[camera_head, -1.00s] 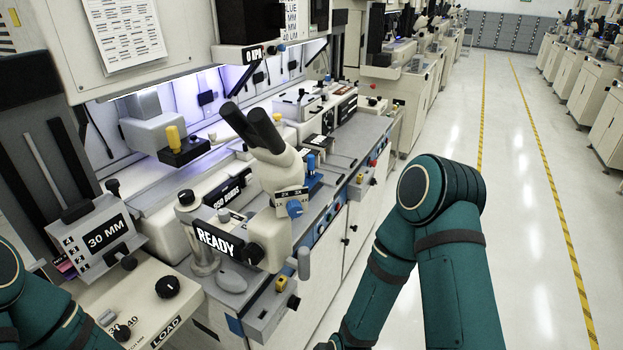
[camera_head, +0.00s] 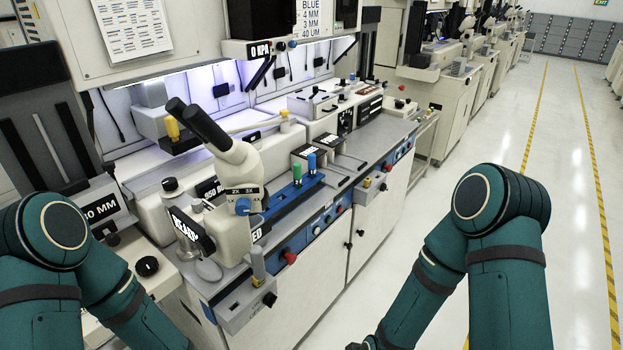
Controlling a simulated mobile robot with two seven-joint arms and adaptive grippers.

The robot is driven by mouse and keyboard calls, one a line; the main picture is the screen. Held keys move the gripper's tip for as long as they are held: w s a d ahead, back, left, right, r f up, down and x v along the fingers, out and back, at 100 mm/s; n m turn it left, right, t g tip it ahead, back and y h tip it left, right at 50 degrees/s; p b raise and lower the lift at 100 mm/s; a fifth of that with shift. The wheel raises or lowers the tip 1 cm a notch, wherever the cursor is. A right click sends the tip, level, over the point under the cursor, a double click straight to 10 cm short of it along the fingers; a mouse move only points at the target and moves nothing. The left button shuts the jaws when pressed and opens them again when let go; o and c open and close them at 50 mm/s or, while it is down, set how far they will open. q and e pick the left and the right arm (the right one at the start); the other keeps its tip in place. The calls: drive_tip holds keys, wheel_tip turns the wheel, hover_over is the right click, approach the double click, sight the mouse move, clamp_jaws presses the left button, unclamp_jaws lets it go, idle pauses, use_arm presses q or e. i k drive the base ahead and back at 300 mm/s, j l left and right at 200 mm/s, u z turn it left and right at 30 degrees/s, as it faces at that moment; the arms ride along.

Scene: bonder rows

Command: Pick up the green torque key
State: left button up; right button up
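The green torque key (camera_head: 297,171) is a small upright green-topped cylinder. It stands in a blue holder (camera_head: 291,192) on the grey bench top, right of the microscope. Neither visible arm part touches the key or holder.
The microscope (camera_head: 232,165) with angled eyepieces stands left of the keys. A small grey box with a knob (camera_head: 247,305) juts from the bench front. Red and blue buttons (camera_head: 317,229) line the front edge. The aisle floor (camera_head: 500,130) at right is clear.

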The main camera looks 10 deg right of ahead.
sight(297, 166)
drive_tip(key=k+l+z, duration=0.1)
drive_tip(key=l, duration=0.65)
drive_tip(key=i+l+u, duration=0.1)
drive_tip(key=i+l, duration=0.55)
drive_tip(key=l, duration=0.25)
drive_tip(key=j+u, duration=0.05)
